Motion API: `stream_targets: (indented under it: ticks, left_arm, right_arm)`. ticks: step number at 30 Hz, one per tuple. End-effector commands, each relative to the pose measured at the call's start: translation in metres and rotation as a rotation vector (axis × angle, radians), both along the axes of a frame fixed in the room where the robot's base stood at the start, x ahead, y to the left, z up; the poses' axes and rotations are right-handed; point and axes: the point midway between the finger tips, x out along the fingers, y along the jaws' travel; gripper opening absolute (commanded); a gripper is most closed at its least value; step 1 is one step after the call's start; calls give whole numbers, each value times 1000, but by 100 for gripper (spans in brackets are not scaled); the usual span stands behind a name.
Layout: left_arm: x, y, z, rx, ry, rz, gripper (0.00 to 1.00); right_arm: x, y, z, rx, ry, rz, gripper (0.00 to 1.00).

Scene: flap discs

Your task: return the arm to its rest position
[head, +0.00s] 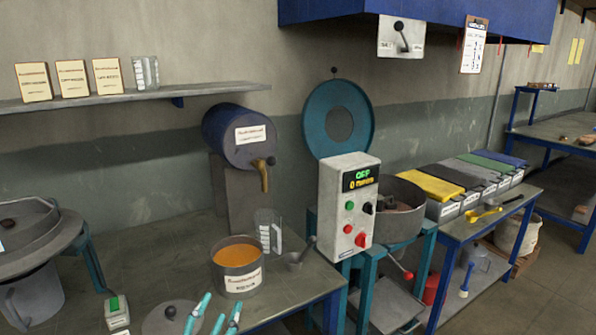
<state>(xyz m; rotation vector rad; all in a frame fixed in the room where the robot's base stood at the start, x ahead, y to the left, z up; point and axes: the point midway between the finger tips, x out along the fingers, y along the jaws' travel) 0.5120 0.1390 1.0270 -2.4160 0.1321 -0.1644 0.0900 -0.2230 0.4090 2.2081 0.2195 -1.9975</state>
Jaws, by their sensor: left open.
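My left gripper (215,315) shows at the bottom edge as teal fingers pointing up, spread apart with nothing between them. It is over the front of the workbench (150,255), just in front of the pot of orange liquid (237,255) and to the right of a round grey lid (172,317). The rest of the left arm is below the picture. My right gripper is not in view.
A clear measuring jug (268,230) and a small ladle (298,258) stand near the pot. A control box (348,205) reading OFF is right of the bench, beside a round mixing pan (398,205). A blue drum (238,135) with a tap stands behind.

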Motion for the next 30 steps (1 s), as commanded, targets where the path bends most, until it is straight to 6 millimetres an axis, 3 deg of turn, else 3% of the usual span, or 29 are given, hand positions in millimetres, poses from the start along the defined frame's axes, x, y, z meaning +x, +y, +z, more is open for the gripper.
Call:
stream_targets:
  ticks: [1,3,6,9,15,21,30]
  left_arm:
    - [-11,16,-35,-70,145,64,51]
    - [-31,34,-80,-151,342,146,51]
    - [-71,50,-137,-242,598,240,51]
    - [-112,57,-177,-303,803,304,51]
    - [-185,59,-223,-376,1110,384,51]
    - [-253,55,-246,-423,1365,436,51]
    - [-239,53,-328,-407,1394,443,51]
  right_arm:
    - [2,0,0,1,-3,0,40]
    - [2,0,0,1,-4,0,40]
    - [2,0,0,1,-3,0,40]
    - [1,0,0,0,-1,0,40]
    - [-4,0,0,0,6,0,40]
    - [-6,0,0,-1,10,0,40]
    - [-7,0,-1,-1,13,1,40]
